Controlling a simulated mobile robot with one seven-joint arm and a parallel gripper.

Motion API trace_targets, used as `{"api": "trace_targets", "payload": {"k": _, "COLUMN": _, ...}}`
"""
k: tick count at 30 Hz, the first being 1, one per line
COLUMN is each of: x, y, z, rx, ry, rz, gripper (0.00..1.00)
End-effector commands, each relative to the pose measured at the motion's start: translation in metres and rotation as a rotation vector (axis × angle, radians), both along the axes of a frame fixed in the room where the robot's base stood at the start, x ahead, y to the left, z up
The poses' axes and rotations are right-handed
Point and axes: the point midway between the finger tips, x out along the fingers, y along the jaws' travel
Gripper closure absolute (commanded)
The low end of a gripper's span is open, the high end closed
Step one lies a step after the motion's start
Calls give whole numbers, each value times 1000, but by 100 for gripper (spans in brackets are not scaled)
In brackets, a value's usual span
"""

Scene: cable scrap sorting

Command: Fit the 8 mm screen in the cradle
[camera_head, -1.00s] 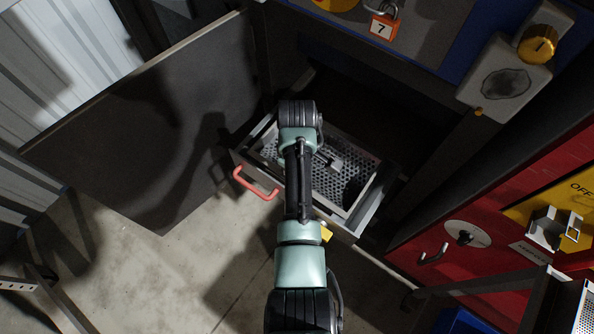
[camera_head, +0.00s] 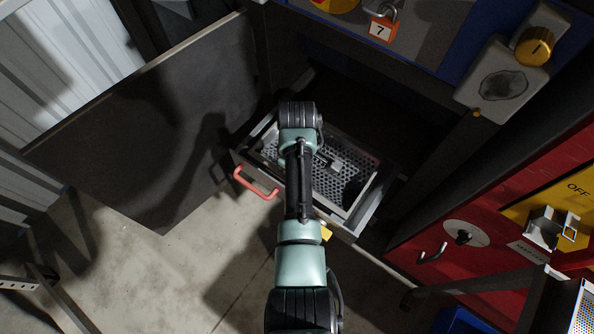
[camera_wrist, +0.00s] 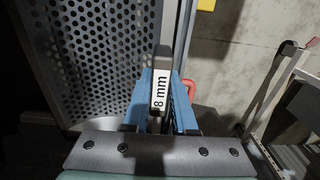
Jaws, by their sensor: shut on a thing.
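The 8 mm screen is a perforated grey metal plate. It shows in the head view (camera_head: 352,168), partly behind my arm, and fills the left of the wrist view (camera_wrist: 90,50). My gripper (camera_wrist: 163,100) has its blue fingers closed on the screen's edge tab (camera_wrist: 161,90), which carries a white "8 mm" label. In the head view the gripper is largely hidden by my arm. The screen lies within the pulled-out drawer-like cradle frame (camera_head: 372,208). I cannot tell whether it is fully seated.
A red handle (camera_head: 256,183) juts from the cradle's front. A dark open door panel (camera_head: 150,130) stands at left. A red cabinet (camera_head: 465,205) with a hook and an OFF plate is at right. A padlock tagged 7 (camera_head: 382,28) hangs above. Concrete floor in front is clear.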

Motion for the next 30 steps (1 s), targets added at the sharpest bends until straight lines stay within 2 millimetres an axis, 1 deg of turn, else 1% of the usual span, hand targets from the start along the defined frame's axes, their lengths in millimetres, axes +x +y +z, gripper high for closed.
{"api": "trace_targets", "payload": {"k": 1, "x": 2, "y": 0, "z": 3, "rx": -2, "ry": -7, "rz": 0, "gripper": 100}}
{"api": "trace_targets", "payload": {"k": 5, "x": 2, "y": 0, "z": 2, "rx": -1, "ry": -8, "rz": 0, "gripper": 100}}
{"api": "trace_targets", "payload": {"k": 6, "x": 2, "y": 0, "z": 2, "rx": -1, "ry": -8, "rz": 0, "gripper": 73}}
{"api": "trace_targets", "payload": {"k": 8, "x": 2, "y": 0, "z": 2, "rx": -1, "ry": -7, "rz": 0, "gripper": 63}}
{"api": "trace_targets", "payload": {"k": 9, "x": 2, "y": 0, "z": 2, "rx": -1, "ry": -7, "rz": 0, "gripper": 55}}
{"api": "trace_targets", "payload": {"k": 12, "x": 1, "y": 0, "z": 1, "rx": -1, "ry": -4, "rz": 0, "gripper": 40}}
{"api": "trace_targets", "payload": {"k": 18, "x": 1, "y": 0, "z": 0, "rx": 0, "ry": -2, "rz": 0, "gripper": 40}}
{"api": "trace_targets", "payload": {"k": 19, "x": -2, "y": 0, "z": -2, "rx": 1, "ry": 6, "rz": 0, "gripper": 40}}
{"api": "trace_targets", "payload": {"k": 23, "x": -1, "y": 0, "z": 4, "rx": 0, "ry": 2, "rz": 0, "gripper": 40}}
{"api": "trace_targets", "payload": {"k": 26, "x": 0, "y": 0, "z": 18, "rx": 1, "ry": -1, "rz": 0, "gripper": 40}}
{"api": "trace_targets", "payload": {"k": 30, "x": 1, "y": 0, "z": 49, "rx": 0, "ry": -5, "rz": 0, "gripper": 40}}
